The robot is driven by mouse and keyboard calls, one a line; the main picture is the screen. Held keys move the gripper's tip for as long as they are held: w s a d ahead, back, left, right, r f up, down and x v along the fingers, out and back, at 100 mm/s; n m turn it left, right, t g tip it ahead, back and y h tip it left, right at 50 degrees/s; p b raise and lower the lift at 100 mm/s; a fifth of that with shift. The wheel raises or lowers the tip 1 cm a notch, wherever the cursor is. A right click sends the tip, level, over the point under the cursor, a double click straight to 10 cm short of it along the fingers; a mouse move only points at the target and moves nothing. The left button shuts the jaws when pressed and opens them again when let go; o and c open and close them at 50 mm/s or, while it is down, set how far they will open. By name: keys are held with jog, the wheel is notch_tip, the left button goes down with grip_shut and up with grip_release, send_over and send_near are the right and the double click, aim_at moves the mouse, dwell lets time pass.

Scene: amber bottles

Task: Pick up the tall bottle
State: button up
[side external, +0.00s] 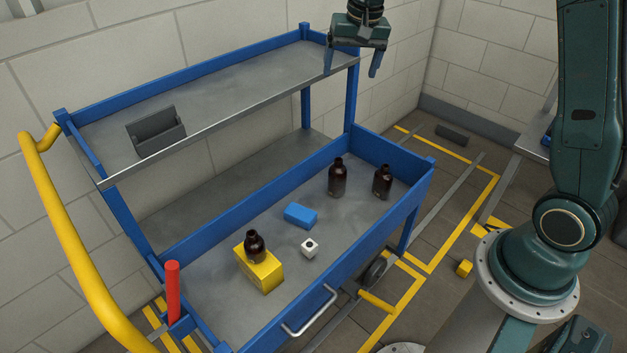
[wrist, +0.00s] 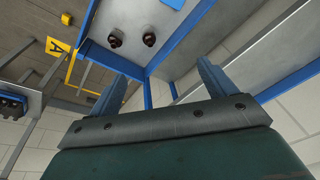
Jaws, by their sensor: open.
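Three dark amber bottles are on the lower tray of a blue cart. One bottle (side external: 338,180) stands upright at the tray's far right and looks slightly the tallest. A second bottle (side external: 382,183) stands upright just right of it. A third, shorter-looking bottle (side external: 255,247) stands on a yellow block (side external: 262,275) in the front left part. My gripper (side external: 352,66) is open and empty, high above the two right bottles near the upper shelf's right end. In the wrist view, two bottles (wrist: 115,40) (wrist: 149,39) show from above, beyond the open fingers; I cannot tell which is which.
The cart's upper shelf (side external: 230,85) holds a grey open bin (side external: 157,131). A blue block (side external: 300,215) and a small white cube (side external: 310,249) lie on the lower tray. Blue walls (side external: 392,152) and corner posts edge the tray. A red post (side external: 173,290) stands front left.

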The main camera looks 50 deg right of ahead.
jog(key=w+d+f+m+g, duration=0.1)
jog(key=w+d+f, duration=0.25)
jog(key=f, duration=0.25)
jog(key=w+d+f+m, duration=0.2)
jog(key=w+f, duration=0.2)
jog(key=f, duration=0.2)
jog(key=m+g, duration=0.1)
jog(key=m, duration=0.2)
send_over(338, 166)
jog(key=d, duration=0.1)
notch_tip(338, 166, down, 16)
jog(key=r, duration=0.1)
jog(key=shift+w+d+f, duration=0.1)
jog(key=shift+w+f, duration=0.25)
jog(key=shift+f, duration=0.25)
jog(key=shift+f, duration=0.1)
jog(key=shift+f, duration=4.15)
jog(key=shift+f, duration=0.15)
jog(key=shift+f, duration=2.45)
